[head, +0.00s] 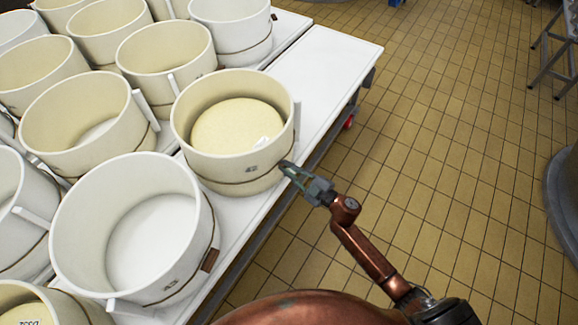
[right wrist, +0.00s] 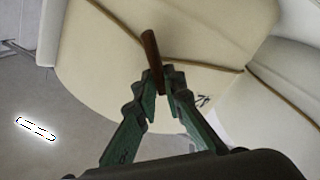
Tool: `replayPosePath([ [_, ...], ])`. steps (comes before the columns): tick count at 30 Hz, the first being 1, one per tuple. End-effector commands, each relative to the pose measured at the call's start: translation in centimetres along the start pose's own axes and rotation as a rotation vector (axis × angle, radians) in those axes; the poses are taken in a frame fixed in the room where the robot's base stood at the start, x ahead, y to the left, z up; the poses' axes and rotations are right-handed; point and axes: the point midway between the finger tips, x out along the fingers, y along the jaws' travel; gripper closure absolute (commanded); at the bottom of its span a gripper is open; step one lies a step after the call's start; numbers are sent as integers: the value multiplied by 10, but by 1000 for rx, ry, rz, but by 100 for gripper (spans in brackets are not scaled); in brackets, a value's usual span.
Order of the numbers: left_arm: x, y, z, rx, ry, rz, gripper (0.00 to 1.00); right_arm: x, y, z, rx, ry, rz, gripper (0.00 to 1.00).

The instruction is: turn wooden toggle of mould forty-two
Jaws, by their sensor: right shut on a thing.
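Mould forty-two (head: 240,176) is a cream round mould with a cheese (head: 236,124) inside, at the right edge of the white table. A thin brown cord runs around its wall. My right gripper (head: 287,167) is at the mould's right side, low on the wall. In the right wrist view, its green fingertips (right wrist: 166,78) are shut on the brown wooden toggle (right wrist: 150,50), which stands at a slant across the cord. The mould's wall (right wrist: 120,70) and part of its dark number show there. In the head view the fingers hide the toggle. My left gripper is out of view.
Several similar moulds stand close by, including an empty one (head: 135,230) at front left with its own wooden toggle (head: 210,260). The white table (head: 325,62) is bare at the back right. The tiled floor (head: 440,160) right of the table is open.

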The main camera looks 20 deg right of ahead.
Motion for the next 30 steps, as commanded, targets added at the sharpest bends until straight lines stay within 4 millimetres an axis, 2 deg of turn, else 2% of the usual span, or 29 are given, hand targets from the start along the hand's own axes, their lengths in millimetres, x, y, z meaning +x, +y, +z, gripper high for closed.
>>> replayPosePath([
  [13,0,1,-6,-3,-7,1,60,0,-9,4,-423,-3,-1,100],
  [18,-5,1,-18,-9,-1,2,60,0,-12,5,-571,-2,-1,100],
  [30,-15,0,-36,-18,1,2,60,0,-15,8,-802,-2,-2,100],
])
